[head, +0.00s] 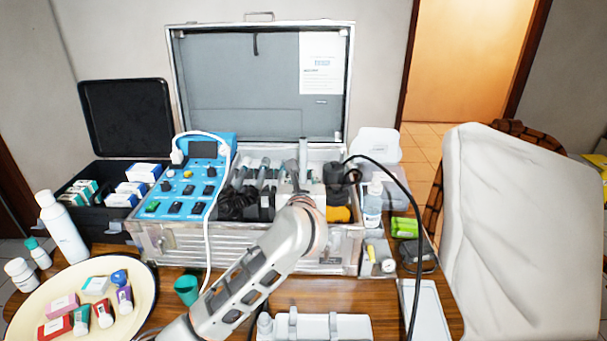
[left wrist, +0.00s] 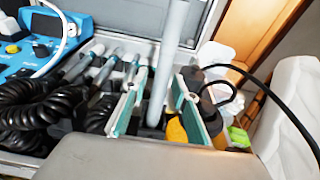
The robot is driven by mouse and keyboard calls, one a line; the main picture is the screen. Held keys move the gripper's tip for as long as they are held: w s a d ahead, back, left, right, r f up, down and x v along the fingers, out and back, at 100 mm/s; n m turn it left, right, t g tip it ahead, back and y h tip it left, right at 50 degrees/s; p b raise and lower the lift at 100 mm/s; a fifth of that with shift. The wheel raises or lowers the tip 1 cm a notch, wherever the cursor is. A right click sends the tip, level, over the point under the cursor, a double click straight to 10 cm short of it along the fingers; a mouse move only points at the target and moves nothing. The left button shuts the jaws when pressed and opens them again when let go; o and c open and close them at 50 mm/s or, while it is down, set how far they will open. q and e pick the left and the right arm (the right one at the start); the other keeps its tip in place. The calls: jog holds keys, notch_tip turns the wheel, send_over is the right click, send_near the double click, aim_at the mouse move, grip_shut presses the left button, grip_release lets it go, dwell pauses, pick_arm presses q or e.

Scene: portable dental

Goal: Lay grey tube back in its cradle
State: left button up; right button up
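The grey tube (head: 304,153) stands nearly upright over the open case, its upper end clear of the contents. It also shows in the left wrist view (left wrist: 170,55), leaning slightly, with its lower end down between two pale plates with teal faces (left wrist: 128,105). My left gripper (head: 295,178) is in the case area at the lower part of the tube. My right gripper is not in view.
Handpieces with black coiled cords (left wrist: 35,110) lie left of the tube, beside a blue control unit (head: 190,180). A yellow item (head: 338,214) and a black cable (head: 400,185) are to the right. A white holder (head: 315,326) lies on the table in front.

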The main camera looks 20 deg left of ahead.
aim_at(303, 158)
pick_arm(q)
grip_shut()
jog(key=shift+w+r, duration=0.1)
jog(key=shift+r, duration=0.25)
jog(key=shift+w+a+r+p, duration=0.15)
jog(key=shift+w+r+p, duration=0.1)
jog(key=shift+r+p, duration=0.45)
jog(key=shift+w+a+r+p, duration=0.1)
jog(key=shift+w+r+p, duration=0.2)
jog(key=shift+r, duration=0.5)
jog(key=shift+w+r+p, duration=0.25)
jog(key=shift+r+p, duration=0.05)
jog(key=shift+r, duration=0.45)
jog(key=shift+w+a+r+p, duration=0.1)
jog(key=shift+w+r+p, duration=0.15)
jog(key=shift+r, duration=0.2)
jog(key=shift+w+r+p, duration=0.1)
jog(key=shift+r+p, duration=0.1)
jog(key=shift+r, duration=0.25)
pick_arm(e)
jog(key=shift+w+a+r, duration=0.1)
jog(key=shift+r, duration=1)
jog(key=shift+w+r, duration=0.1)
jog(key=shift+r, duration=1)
